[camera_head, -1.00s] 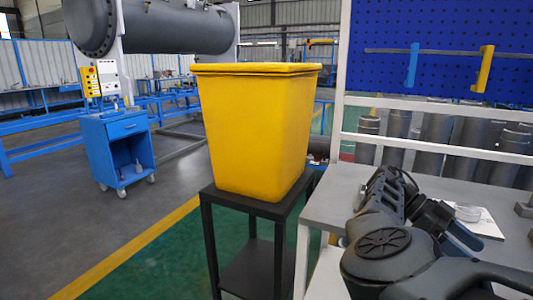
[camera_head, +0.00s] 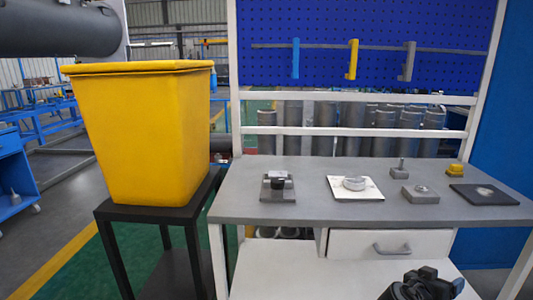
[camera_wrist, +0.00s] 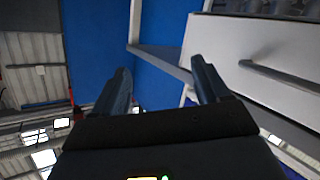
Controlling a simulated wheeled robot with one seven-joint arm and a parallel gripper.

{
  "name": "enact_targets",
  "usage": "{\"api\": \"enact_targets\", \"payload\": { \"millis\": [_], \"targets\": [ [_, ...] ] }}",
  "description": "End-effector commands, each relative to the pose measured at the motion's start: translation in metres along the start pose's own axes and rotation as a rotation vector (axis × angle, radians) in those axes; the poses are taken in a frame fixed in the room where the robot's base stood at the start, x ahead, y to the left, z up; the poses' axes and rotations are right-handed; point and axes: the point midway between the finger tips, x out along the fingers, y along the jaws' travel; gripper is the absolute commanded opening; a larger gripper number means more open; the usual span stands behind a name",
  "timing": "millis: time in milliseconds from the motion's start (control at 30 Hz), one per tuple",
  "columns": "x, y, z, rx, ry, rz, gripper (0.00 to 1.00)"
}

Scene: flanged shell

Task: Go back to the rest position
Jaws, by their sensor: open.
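My gripper (camera_wrist: 162,78) shows in the wrist view with its two dark fingers spread apart and nothing between them. In the wrist view it faces a blue wall panel, with a white drawer front and its grey handle (camera_wrist: 285,78) at the right. In the head view, a dark part of my arm (camera_head: 422,287) shows at the bottom right, in front of the workbench's lower shelf and below the drawer. The fingertips cannot be made out there.
The workbench (camera_head: 240,207) bears a small grey fixture (camera_head: 278,185), a white plate with a round part (camera_head: 355,187), grey blocks, a yellow-topped piece (camera_head: 455,170) and a dark plate. A yellow bin (camera_head: 145,135) stands on a black stand (camera_head: 150,212) at left.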

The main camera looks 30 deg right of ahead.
Motion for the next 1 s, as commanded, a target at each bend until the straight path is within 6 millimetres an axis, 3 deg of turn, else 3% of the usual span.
{"api": "enact_targets", "payload": {
  "millis": [167, 367, 567, 700, 867, 1000],
  "targets": [
    [-0.020, 0.006, 0.026, -0.153, 0.085, -0.237, 0.75],
    [-0.070, 0.013, 0.060, -0.303, 0.162, -0.521, 0.75],
    [-0.143, 0.032, 0.098, -0.409, 0.220, -0.809, 0.75],
    [-0.204, 0.057, 0.120, -0.443, 0.246, -1.006, 0.75],
    [-0.278, 0.095, 0.133, -0.430, 0.261, -1.212, 0.75],
    [-0.340, 0.135, 0.130, -0.372, 0.260, -1.360, 0.75]
  ]
}}
